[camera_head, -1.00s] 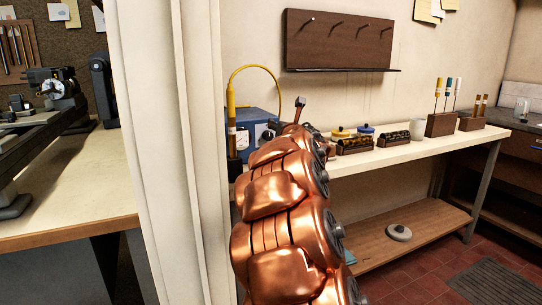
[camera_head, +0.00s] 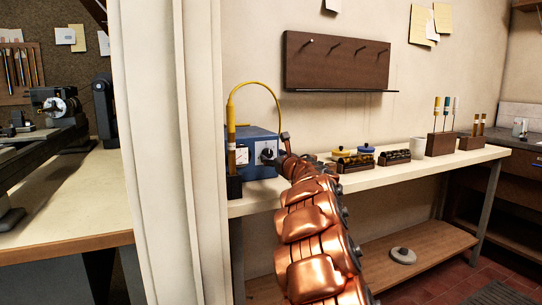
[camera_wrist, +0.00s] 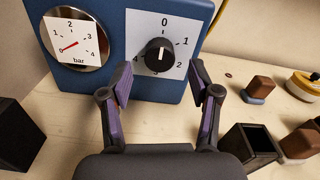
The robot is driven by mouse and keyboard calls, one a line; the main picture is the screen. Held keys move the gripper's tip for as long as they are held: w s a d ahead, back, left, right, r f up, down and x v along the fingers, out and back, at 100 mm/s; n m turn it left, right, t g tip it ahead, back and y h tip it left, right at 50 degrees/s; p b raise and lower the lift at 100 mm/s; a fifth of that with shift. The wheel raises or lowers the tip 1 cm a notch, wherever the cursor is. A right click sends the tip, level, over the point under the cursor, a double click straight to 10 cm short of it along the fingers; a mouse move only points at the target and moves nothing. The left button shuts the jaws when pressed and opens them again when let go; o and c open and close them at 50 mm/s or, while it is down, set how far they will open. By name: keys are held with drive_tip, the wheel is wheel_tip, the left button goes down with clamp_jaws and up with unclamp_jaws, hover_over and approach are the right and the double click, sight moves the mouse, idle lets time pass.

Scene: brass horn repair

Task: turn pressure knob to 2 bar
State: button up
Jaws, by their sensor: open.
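The blue pressure box (camera_head: 258,142) stands on the bench against the wall, beside a yellow hose. Its black pressure knob (camera_wrist: 160,54) sits on a white dial marked from 0 at the top through 1 and 2 on the right. The knob's white line points up, near 0. The round gauge (camera_wrist: 74,38) left of it has a red needle near 0 bar. My gripper (camera_wrist: 160,75) is open and empty, with one fingertip low on each side of the knob. I see no clear contact. In the head view the knob (camera_head: 267,154) shows just left of my arm.
A dark open-topped holder (camera_wrist: 250,150) and a small brown block (camera_wrist: 259,88) stand right of my gripper. A dark block (camera_wrist: 20,135) is at the left. Yellow-lidded (camera_head: 343,152) and blue-lidded (camera_head: 366,149) jars stand farther along the bench. A white pillar (camera_head: 170,150) is left of the box.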

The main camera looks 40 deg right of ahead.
sight(268, 153)
drive_tip(key=shift+p+x, duration=0.3)
drive_tip(key=shift+x, duration=1.1)
drive_tip(key=c, duration=1.1)
